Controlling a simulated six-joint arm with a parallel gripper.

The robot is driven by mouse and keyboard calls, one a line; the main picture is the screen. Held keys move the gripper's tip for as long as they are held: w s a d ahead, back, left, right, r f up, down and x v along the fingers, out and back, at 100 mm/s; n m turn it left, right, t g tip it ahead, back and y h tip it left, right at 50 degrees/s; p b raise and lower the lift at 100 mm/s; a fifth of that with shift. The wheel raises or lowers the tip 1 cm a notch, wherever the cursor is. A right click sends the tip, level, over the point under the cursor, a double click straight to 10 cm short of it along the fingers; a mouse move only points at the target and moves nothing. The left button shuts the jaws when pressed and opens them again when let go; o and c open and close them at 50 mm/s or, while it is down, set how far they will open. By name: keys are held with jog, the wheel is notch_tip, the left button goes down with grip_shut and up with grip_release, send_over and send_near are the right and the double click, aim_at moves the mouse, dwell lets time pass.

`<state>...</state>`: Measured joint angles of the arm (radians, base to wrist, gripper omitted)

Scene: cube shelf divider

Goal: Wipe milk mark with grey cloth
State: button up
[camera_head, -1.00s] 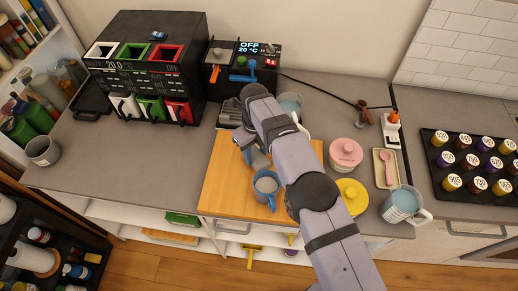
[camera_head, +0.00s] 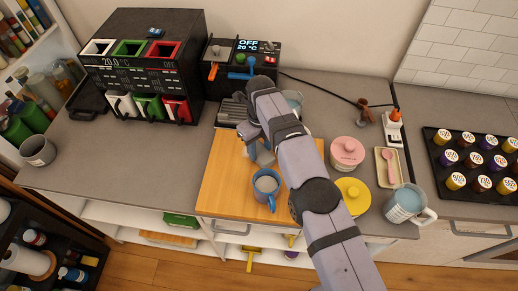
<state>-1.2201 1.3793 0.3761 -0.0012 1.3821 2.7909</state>
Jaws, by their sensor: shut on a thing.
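My gripper (camera_head: 255,143) is over the wooden board (camera_head: 226,178), partly hidden by my own arm. It is shut on a small grey thing, which looks like the grey cloth (camera_head: 265,158), low over or touching the board just behind the blue mug. The blue mug (camera_head: 267,187) stands upright near the board's front edge, with pale liquid inside. I cannot make out a milk mark on the board; my arm covers its right part.
A black machine with coloured bins (camera_head: 145,65) and a smaller black machine (camera_head: 241,65) stand behind. A pale cup (camera_head: 293,100) is partly hidden behind my arm.

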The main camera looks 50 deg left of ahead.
jog(key=shift+s+d+f, duration=0.1)
jog(key=shift+s, duration=0.5)
jog(key=shift+s+d+f, duration=0.1)
jog(key=shift+s, duration=0.5)
jog(key=shift+w+a+r, duration=0.1)
jog(key=shift+w+r, duration=0.05)
jog(key=shift+w, duration=1.15)
jog(key=shift+s, duration=1.25)
